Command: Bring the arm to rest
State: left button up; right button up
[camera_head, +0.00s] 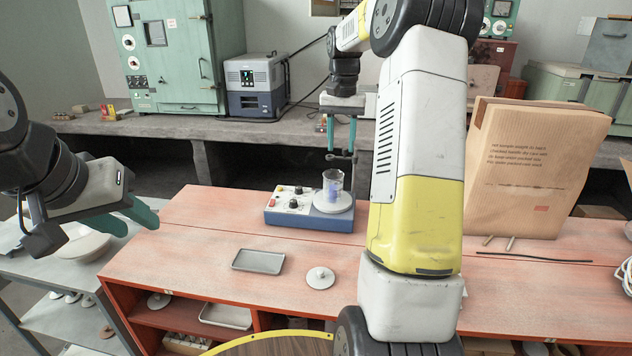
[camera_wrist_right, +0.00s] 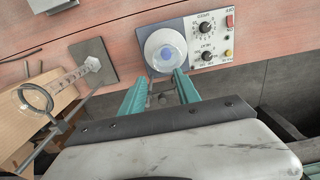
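My right gripper (camera_head: 340,148) points down above the blue hot plate (camera_head: 310,214) in the head view, its teal fingers apart. A glass beaker (camera_head: 332,186) with bluish contents stands on the plate's round white top, below the fingertips. In the right wrist view the fingers (camera_wrist_right: 160,82) are spread with no object clearly held, and the beaker (camera_wrist_right: 166,53) shows past their tips. My left gripper (camera_head: 140,222) is at the left, over the side shelf and near the red bench's left edge; its teal fingers look apart and nothing shows between them. My right arm hides part of the bench.
A grey tray (camera_head: 259,261) and a white round lid-like piece (camera_head: 320,277) lie on the bench. A large brown paper package (camera_head: 530,165) stands at right. A stand base (camera_wrist_right: 94,61) with a rod and metal ring (camera_wrist_right: 36,101) is beside the hot plate in the wrist view.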

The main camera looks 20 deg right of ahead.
jog(key=s+a+r+n+t, duration=0.2)
jog(key=s+a+r, duration=0.25)
jog(key=s, duration=0.25)
jog(key=s+a+r+n+t, duration=0.1)
jog(key=s+a+r, duration=0.35)
jog(key=s, duration=0.25)
jog(key=s+a+f+n+t+y, duration=0.1)
jog(key=s+a+f, duration=0.1)
jog(key=s, duration=0.5)
jog(key=s+a+f+n+t+y, duration=0.1)
jog(key=s+a+f+t, duration=0.1)
jog(key=s, duration=0.5)
jog(key=shift+s+a+f+n, duration=0.25)
jog(key=shift+a+f+n, duration=0.2)
jog(key=shift+a, duration=0.75)
